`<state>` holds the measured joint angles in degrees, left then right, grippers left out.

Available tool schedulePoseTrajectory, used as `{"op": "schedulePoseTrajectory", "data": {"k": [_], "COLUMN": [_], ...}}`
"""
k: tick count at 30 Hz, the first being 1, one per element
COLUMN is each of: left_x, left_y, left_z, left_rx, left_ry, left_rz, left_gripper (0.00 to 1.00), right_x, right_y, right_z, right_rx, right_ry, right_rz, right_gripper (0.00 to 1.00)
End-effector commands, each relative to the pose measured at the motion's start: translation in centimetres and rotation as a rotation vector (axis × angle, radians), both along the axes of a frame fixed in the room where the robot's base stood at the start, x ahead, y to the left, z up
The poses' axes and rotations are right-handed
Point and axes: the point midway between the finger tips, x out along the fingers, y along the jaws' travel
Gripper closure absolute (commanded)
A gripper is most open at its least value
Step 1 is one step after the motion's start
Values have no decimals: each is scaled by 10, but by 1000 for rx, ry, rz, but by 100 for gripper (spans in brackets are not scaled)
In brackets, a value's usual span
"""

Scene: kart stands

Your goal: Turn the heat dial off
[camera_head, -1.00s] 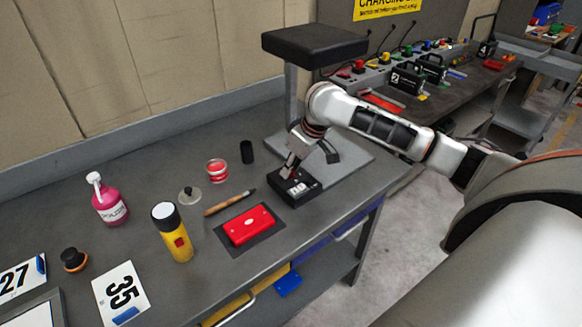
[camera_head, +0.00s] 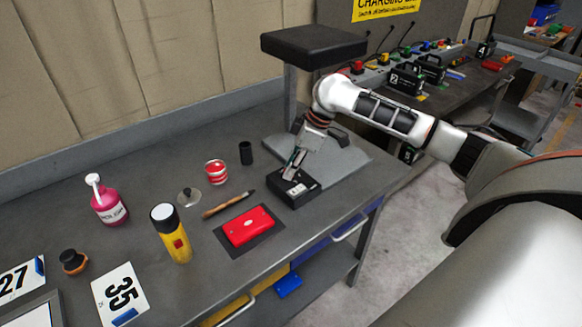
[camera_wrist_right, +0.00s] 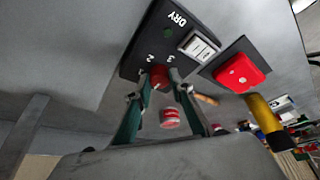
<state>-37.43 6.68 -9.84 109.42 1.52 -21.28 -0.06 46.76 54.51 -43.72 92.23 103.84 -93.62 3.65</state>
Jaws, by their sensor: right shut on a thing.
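The heat dial is a red knob (camera_wrist_right: 159,76) on a black control box (camera_wrist_right: 140,55) with the label DRY, the numbers 2 and 3, and a white switch (camera_wrist_right: 199,46). In the head view the box (camera_head: 294,193) sits on the bench at the foot of the press stand. My right gripper (camera_wrist_right: 160,88) is shut on the red knob, a finger on each side of it. In the head view my right gripper (camera_head: 292,172) comes down onto the box from above and hides the knob. The knob's pointer cannot be made out. My left gripper is not in view.
The press's black top plate (camera_head: 314,46) overhangs behind my wrist. A red case (camera_head: 248,226), a brush (camera_head: 229,204), a yellow flashlight (camera_head: 171,233), a red-and-white tin (camera_head: 216,171) and a pink bottle (camera_head: 107,201) stand or lie left of the box.

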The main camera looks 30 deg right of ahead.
Motion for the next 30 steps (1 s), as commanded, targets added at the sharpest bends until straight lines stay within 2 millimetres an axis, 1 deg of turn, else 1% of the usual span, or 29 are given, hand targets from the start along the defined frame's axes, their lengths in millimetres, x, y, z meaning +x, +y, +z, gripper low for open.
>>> {"op": "schedulePoseTrajectory", "data": {"k": [11,12,13,24,26,30], "left_x": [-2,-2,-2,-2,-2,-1], "left_y": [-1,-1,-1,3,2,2], "left_z": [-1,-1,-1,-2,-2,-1], "left_rx": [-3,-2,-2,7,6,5], "left_ry": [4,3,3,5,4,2], "left_rz": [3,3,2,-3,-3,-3], "left_gripper": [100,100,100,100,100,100], "right_x": [0,0,0,0,-1,-5], "right_y": [0,0,0,-1,-2,-8], "right_z": [0,0,0,2,5,23], "right_rx": [-2,-2,-2,-1,-2,-4], "right_ry": [-1,-1,-1,-1,-2,-4], "right_rz": [5,5,5,4,3,3], "right_gripper": [100,68,62,62,62,62]}}
